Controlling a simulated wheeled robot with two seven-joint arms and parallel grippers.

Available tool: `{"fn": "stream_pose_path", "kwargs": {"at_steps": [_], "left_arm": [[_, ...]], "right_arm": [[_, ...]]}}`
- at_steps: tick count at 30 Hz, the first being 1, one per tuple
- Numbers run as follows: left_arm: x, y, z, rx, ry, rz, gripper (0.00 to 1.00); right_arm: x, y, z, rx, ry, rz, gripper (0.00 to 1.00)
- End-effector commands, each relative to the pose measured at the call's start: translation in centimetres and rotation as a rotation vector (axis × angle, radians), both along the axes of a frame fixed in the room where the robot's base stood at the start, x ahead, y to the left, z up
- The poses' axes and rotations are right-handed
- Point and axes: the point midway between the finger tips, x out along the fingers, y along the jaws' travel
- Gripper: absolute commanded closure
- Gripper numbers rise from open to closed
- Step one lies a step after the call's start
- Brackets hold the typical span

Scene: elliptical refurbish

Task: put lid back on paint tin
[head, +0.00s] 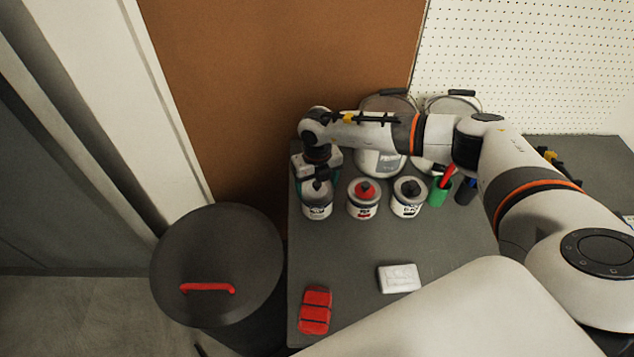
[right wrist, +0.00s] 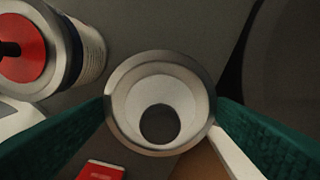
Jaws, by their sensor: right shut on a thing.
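Three small white paint tins stand in a row on the dark worktop. My right gripper (head: 317,176) points down over the left tin (head: 317,209). In the right wrist view its two teal fingers press against opposite sides of a round metal rim (right wrist: 113,122). Inside that rim is a pale surface with a dark grey disc. I cannot tell whether this is a lid or the tin's open mouth, and no separate lid shows. The middle tin (head: 363,208) has a red top, also in the right wrist view (right wrist: 92,52). The right tin (head: 406,207) has a dark top. My left gripper is not in view.
Large metal tins (head: 376,163) stand behind the row, partly hidden by my right arm. A green cup (head: 437,195) is right of the tins. A white block (head: 399,279) and red blocks (head: 315,311) lie in front. A lidded bin (head: 215,255) stands left of the worktop (head: 345,255).

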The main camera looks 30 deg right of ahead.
Motion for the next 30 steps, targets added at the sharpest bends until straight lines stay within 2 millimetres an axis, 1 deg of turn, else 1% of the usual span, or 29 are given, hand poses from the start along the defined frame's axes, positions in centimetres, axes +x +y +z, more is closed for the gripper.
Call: {"fn": "stream_pose_path", "kwargs": {"at_steps": [7, 8, 9, 11, 12, 23, 30], "left_arm": [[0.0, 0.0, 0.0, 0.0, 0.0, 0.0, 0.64], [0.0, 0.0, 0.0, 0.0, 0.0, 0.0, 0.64], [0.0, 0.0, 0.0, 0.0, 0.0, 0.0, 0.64], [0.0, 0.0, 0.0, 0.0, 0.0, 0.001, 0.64], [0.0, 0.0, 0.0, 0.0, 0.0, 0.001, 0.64], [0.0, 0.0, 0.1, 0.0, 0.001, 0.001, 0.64], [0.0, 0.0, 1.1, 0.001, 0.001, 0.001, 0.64]], "right_arm": [[0.0, 0.0, 0.0, 0.0, 0.0, 0.0, 0.43], [0.0, 0.0, 0.0, 0.0, 0.0, 0.0, 0.18], [0.0, 0.0, 0.0, 0.0, 0.0, 0.0, 0.11], [0.0, 0.0, 0.0, 0.0, 0.0, 0.0, 0.02], [0.0, 0.0, 0.0, 0.0, 0.0, 0.0, 0.0], [0.0, 0.0, 0.1, 0.0, 0.0, 0.0, 0.0], [0.0, 0.0, 1.4, 0.0, -0.001, 0.0, 0.0]]}}
